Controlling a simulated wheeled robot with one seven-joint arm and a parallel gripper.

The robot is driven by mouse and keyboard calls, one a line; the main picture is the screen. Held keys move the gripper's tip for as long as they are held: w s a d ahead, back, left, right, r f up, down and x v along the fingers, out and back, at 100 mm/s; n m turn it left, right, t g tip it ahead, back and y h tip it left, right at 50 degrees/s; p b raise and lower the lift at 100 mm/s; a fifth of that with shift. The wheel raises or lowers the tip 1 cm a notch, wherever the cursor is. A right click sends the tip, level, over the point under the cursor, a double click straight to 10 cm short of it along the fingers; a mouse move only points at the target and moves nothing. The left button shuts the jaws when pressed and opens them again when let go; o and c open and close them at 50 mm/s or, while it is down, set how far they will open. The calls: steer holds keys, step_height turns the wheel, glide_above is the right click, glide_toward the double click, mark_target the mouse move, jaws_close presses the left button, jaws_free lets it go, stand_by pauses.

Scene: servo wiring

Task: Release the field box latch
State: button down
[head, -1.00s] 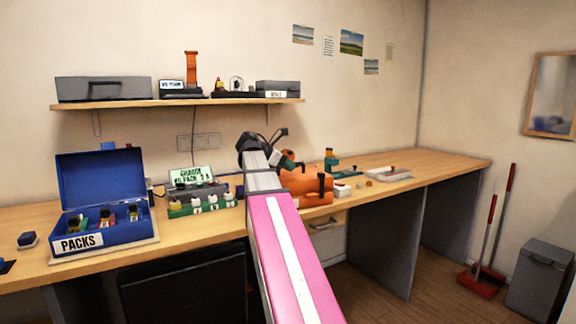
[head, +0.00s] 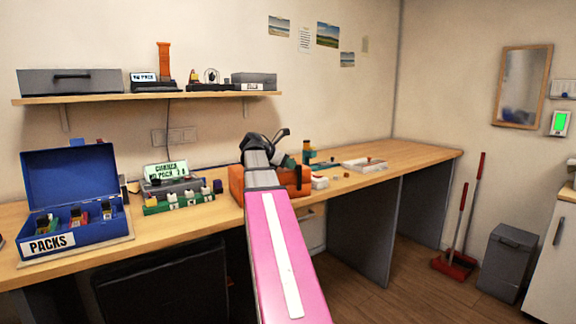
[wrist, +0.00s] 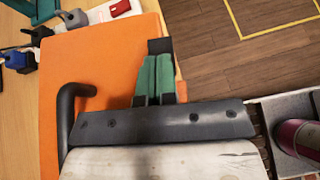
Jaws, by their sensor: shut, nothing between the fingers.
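The orange field box (head: 237,184) sits on the workbench, partly hidden behind my arm. In the wrist view its flat orange face (wrist: 105,60) fills the middle, with a black curved handle (wrist: 68,115) at the left. My gripper (wrist: 156,60) is shut, its two green fingers side by side over the box near its right edge. A small dark block (wrist: 160,45) shows right at the fingertips; it may be the latch, and I cannot tell whether the fingers touch it. In the head view the fingertips are not clear.
A blue PACKS case (head: 70,180) stands open on the bench at left. A small display (head: 165,170) and a green rack (head: 180,200) stand left of the orange box. A white tray (head: 365,165) lies farther right. The bench's right end is mostly clear.

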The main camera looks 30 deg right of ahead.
steer(key=shift+s+d, duration=0.15)
steer(key=shift+d, duration=1.25)
steer(key=shift+a, duration=0.15)
